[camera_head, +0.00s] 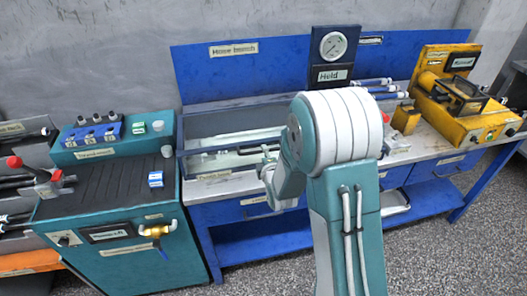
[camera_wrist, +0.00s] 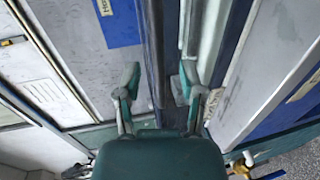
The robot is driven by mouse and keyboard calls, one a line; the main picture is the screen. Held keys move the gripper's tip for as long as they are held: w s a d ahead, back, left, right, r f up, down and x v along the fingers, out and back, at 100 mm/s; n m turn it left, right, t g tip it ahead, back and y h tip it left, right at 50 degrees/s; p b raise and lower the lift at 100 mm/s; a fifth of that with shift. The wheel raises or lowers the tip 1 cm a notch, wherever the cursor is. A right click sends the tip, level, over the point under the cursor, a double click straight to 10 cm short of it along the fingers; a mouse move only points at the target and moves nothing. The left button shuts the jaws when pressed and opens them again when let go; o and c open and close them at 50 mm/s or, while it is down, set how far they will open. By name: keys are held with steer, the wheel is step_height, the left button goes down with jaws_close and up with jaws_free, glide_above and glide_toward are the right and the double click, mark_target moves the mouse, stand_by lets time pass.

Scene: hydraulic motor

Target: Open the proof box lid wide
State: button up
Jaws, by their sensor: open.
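The proof box (camera_head: 205,132) is a long, dark-framed box with pale panels, on the blue bench left of my arm. A dark blue rail (camera_head: 215,150) runs along its front. I cannot tell clearly how far its lid is raised. My gripper (camera_head: 267,158) is at the right part of this front rail, partly hidden by my arm. In the wrist view my gripper (camera_wrist: 158,85) is open, with its two fingers apart on either side of a dark edge (camera_wrist: 160,40) and close to a pale grey bar (camera_wrist: 192,35). Contact cannot be made out.
A gauge panel marked "Held" (camera_head: 333,58) stands behind the bench. A yellow unit (camera_head: 460,100) sits at the bench's right. A teal cabinet (camera_head: 120,240) with a brass valve (camera_head: 154,231) stands at the left, close to the box. Open floor lies at front right.

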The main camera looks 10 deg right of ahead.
mark_target(254, 137)
steer(key=shift+w+a+f, duration=0.15)
steer(key=shift+w+a, duration=0.1)
steer(key=shift+w, duration=0.3)
steer(key=shift+w+a+f, duration=0.1)
steer(key=shift+w+a, duration=0.1)
steer(key=shift+w, duration=0.35)
steer(key=shift+w+d, duration=0.1)
steer(key=shift+w, duration=0.1)
steer(key=shift+d, duration=0.55)
jaws_close()
steer(key=shift+a, duration=0.25)
steer(key=shift+w+r, duration=0.15)
steer(key=shift+r, duration=0.35)
